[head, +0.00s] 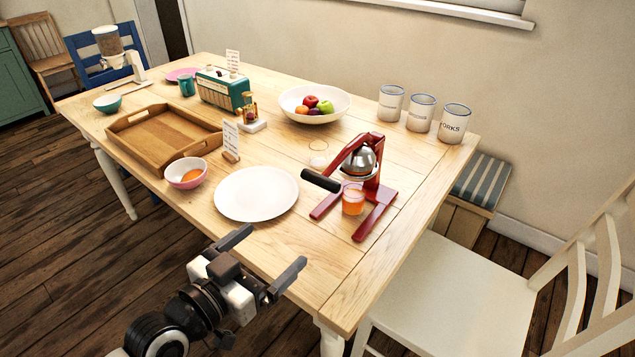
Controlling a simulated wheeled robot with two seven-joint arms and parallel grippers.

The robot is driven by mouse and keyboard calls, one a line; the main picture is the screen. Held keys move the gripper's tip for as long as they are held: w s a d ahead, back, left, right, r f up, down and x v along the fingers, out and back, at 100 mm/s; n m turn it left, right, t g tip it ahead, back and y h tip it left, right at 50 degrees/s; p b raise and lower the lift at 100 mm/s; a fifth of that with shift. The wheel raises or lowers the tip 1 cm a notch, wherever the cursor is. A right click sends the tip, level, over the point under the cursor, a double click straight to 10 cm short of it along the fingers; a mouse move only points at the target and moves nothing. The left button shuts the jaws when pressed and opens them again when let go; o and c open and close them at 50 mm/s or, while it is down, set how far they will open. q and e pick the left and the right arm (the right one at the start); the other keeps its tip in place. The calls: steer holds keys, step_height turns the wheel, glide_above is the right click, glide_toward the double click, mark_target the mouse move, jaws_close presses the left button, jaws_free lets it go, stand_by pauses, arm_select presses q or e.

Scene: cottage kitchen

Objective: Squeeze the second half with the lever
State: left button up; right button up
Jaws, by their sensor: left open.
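A red lever juicer (369,177) stands on the right part of the wooden table. Its lever, with a black handle (321,181), points to the left and is low. A metal dome sits in the juicer's frame; whether fruit is under it is hidden. A glass of orange juice (353,199) stands under the dome. A pink-rimmed bowl (186,173) at the left holds an orange piece (191,175). My left gripper (268,262) is open and empty, in front of the table's near edge, apart from the juicer. My right gripper is not in view.
A white plate (256,194) lies between the bowl and the juicer. A wooden tray (121,126), a card in a holder (231,141), a fruit bowl (314,114) and three canisters (421,113) stand farther back. A white chair (450,290) is at the right.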

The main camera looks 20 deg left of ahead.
arm_select(q)
step_height(320, 180, up, 3)
steer(key=w+t, duration=0.1)
steer(key=p, duration=0.1)
glide_toward(317, 184)
steer(key=w, duration=0.2)
steer(key=x, duration=0.6)
steer(key=p+x, duration=0.1)
steer(key=x, duration=0.2)
steer(key=shift+d, duration=0.3)
